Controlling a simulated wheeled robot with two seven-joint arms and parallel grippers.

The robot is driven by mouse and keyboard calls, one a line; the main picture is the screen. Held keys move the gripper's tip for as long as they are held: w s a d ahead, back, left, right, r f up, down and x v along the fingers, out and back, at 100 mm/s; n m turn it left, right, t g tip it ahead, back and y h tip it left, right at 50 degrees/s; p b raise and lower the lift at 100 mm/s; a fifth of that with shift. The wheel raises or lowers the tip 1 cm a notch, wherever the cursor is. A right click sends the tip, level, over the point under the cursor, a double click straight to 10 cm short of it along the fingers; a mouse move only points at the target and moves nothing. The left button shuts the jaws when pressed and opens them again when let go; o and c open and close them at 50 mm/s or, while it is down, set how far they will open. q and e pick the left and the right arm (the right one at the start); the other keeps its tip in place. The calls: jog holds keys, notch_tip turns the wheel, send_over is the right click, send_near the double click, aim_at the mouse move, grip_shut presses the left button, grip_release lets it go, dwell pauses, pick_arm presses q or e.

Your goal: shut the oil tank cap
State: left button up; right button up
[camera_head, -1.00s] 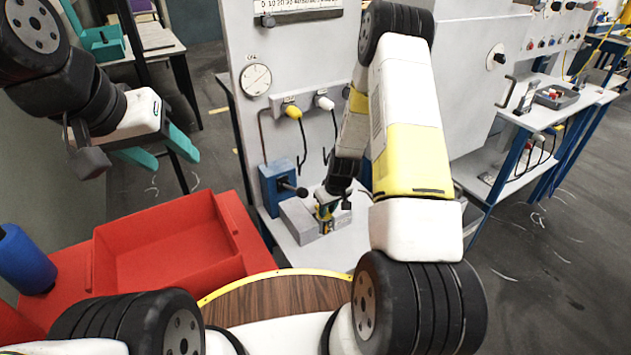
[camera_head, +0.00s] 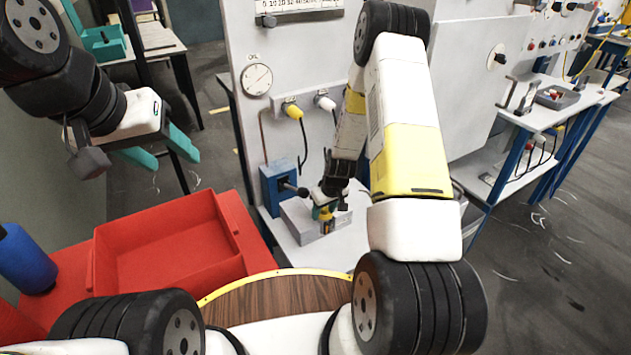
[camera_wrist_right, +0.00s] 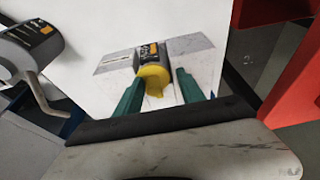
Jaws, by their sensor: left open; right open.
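The oil tank seems to be the low grey box (camera_head: 299,222) on the white shelf at the machine's foot. It also shows in the right wrist view (camera_wrist_right: 188,46). A dark grey rounded part with an orange label and a yellow piece, seemingly the cap (camera_wrist_right: 153,80), sits on it. I cannot tell how far the cap is tilted. My right gripper (camera_wrist_right: 160,76) is open, its teal fingers on either side of the yellow piece; contact is unclear. In the head view my right gripper (camera_head: 324,208) is small and partly hidden by its wrist. My left gripper (camera_head: 172,152) is open and empty, away at the left.
A blue block with a black-knobbed lever (camera_head: 282,187) stands beside the grey box. Yellow and white plugs (camera_head: 293,111) with hanging cables are on the panel above. A red tray (camera_head: 165,245) and a blue cylinder (camera_head: 25,260) are at the left.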

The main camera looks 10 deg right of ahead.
jog(key=s+d+r, duration=0.2)
jog(key=s+r, duration=0.2)
jog(key=s, duration=0.1)
jog(key=shift+s+d, duration=0.25)
jog(key=shift+s, duration=0.05)
